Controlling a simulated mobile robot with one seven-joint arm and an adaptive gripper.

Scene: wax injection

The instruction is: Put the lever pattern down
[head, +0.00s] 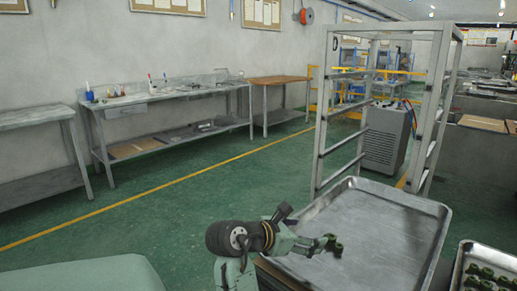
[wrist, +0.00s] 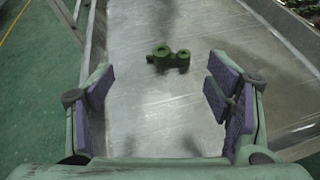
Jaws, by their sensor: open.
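The lever pattern (wrist: 168,59), a small dark green part with round bosses, lies on the bare metal tray (wrist: 150,118). In the head view the lever pattern (head: 333,246) is near the left edge of the tray (head: 385,222), just past my fingertips. My gripper (wrist: 161,88) is open, with its purple-padded fingers wide apart and nothing between them. The pattern is ahead of the fingertips and apart from them in the wrist view. My gripper (head: 318,245) shows small and partly blurred in the head view.
A second tray (head: 460,272) with several green patterns (head: 482,277) stands at the lower right. A grey metal rack frame (head: 320,130) rises behind the first tray. Most of the first tray is clear. Workbenches (head: 165,97) line the far wall, beyond open green floor.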

